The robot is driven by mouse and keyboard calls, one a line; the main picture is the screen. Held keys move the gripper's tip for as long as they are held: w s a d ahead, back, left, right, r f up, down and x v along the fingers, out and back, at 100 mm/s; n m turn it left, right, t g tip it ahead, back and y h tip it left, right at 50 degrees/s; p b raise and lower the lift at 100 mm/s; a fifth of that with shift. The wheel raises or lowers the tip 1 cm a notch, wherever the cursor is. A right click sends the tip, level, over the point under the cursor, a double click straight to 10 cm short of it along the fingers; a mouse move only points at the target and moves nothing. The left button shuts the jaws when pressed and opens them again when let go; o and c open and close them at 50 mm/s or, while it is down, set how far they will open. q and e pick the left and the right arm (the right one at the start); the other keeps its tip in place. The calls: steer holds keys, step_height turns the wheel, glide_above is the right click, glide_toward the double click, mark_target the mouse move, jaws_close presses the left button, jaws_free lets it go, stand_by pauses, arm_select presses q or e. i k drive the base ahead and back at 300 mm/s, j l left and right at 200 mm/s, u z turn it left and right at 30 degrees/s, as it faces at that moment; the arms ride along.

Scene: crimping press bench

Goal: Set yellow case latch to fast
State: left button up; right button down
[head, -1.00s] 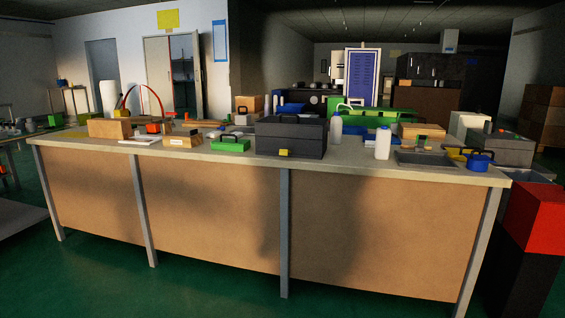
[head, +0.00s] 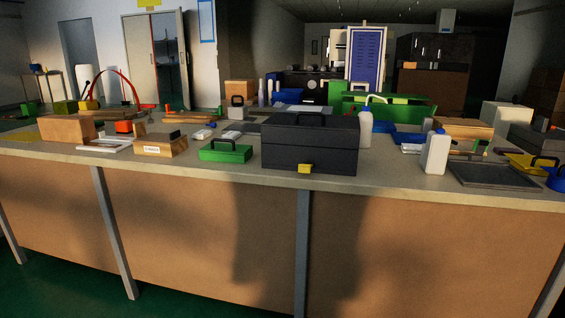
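A large dark grey case (head: 310,147) with a handle on its lid stands near the front edge of the bench, a little right of the middle. Its lid looks closed. A small yellow latch (head: 305,168) sits low on its front face. The latch's exact setting is too small to tell. Neither of my grippers shows in the head view.
The bench (head: 215,173) spans the picture. A green case (head: 225,151) and a wooden block with a label (head: 160,145) stand left of the dark case. A white bottle (head: 436,153) and a grey tray (head: 494,175) are to the right.

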mark_target(303, 168)
steer(key=i+j, duration=0.2)
steer(key=i, duration=0.3)
steer(key=i+j, duration=0.15)
steer(key=i, duration=0.35)
